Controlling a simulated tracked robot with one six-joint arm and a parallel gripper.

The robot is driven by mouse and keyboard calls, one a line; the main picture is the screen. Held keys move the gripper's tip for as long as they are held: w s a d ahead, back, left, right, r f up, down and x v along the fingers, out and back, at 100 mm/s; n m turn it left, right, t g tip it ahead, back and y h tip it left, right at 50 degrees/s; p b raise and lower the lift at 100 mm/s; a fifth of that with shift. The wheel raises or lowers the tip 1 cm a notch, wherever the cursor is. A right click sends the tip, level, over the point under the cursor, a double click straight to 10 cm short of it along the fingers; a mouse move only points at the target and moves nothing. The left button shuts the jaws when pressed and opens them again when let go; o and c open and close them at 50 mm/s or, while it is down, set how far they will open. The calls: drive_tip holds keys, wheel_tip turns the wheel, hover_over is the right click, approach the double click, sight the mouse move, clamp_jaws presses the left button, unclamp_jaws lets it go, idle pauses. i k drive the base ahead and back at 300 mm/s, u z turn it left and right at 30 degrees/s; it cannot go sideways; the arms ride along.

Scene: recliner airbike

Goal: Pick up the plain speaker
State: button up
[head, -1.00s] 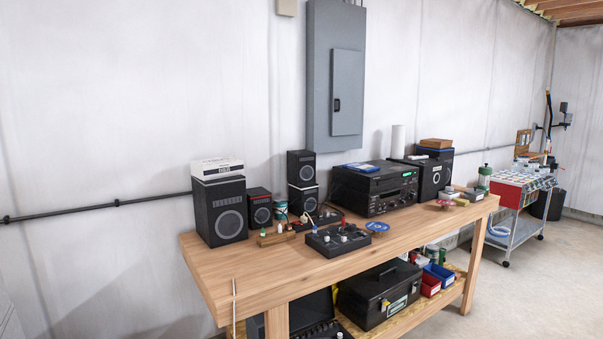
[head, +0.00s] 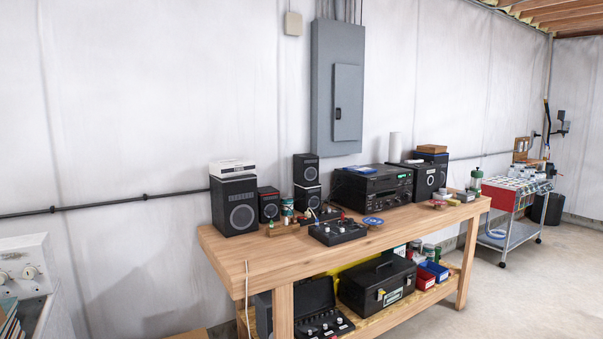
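Several black speakers stand on the wooden workbench (head: 222,252). The large left speaker (head: 234,206) has a round grey cone, a label strip near its top and a white box (head: 232,168) on it. A small speaker (head: 269,205) with a touch of red on its front stands just right of it. Two small speakers are stacked farther right, an upper one (head: 306,169) and a lower one (head: 307,197). Another large speaker (head: 428,180) stands beside the stereo with boxes on it. I cannot tell which is the plain one. My gripper is not in view.
A black stereo (head: 371,189), a control box (head: 338,232) and a blue spool (head: 373,221) share the benchtop. A toolbox (head: 377,282) sits on the lower shelf. A white appliance (head: 25,280) is at left, a cart (head: 507,215) at right. The floor (head: 520,290) at right is open.

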sight(307, 166)
drive_tip(key=z, duration=0.55)
drive_tip(key=i, duration=1.1)
drive_tip(key=z, duration=0.3)
drive_tip(key=i, duration=1.7)
drive_tip(key=u, duration=1.25)
drive_tip(key=i, duration=0.8)
drive_tip(key=u, duration=0.5)
